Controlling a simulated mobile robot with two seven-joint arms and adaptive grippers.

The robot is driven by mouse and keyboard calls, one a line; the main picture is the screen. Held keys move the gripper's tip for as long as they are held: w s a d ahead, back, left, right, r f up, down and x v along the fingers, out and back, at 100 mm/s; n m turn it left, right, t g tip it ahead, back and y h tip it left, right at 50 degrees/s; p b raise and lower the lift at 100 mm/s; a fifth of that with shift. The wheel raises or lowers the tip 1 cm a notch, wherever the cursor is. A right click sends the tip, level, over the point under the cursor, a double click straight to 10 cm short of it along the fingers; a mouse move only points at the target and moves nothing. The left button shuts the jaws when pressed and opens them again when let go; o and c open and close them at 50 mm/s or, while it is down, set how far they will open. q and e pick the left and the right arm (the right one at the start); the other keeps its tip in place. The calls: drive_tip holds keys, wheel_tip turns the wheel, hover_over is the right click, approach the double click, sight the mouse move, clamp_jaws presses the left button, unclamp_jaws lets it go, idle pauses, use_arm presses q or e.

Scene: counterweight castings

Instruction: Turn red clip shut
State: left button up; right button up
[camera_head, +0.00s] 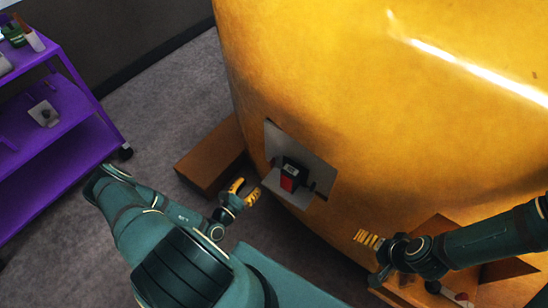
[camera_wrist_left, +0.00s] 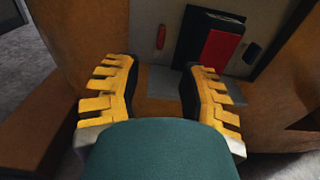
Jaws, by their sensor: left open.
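A small upright red clip (camera_wrist_left: 161,36) sits on a grey plate (camera_wrist_left: 269,42) in the left wrist view, left of a black box (camera_wrist_left: 199,24) with a red face (camera_wrist_left: 221,51). In the head view the box's red face (camera_head: 288,183) shows on the plate (camera_head: 321,176) set in the yellow casting; I cannot clearly make out the small clip there. My left gripper (camera_head: 243,192) is open and empty, left of the box and apart from it. Its two yellow fingers (camera_wrist_left: 158,95) spread below the clip in the wrist view. My right gripper (camera_head: 367,238) is at the lower right, its opening unclear.
The large yellow casting (camera_head: 330,80) fills the upper right. A brown block (camera_head: 211,155) lies against its left side, and another brown support (camera_head: 437,226) is at lower right. A purple shelf cart (camera_head: 65,115) stands at left. Grey floor (camera_head: 170,105) is clear between.

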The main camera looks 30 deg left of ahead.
sight(272, 161)
use_arm(q)
drive_tip(key=w, duration=0.4)
drive_tip(key=w+d+b, duration=0.1)
drive_tip(key=w, duration=0.8)
drive_tip(key=shift+w+d, duration=0.1)
drive_tip(key=shift+d, duration=0.05)
clamp_jaws()
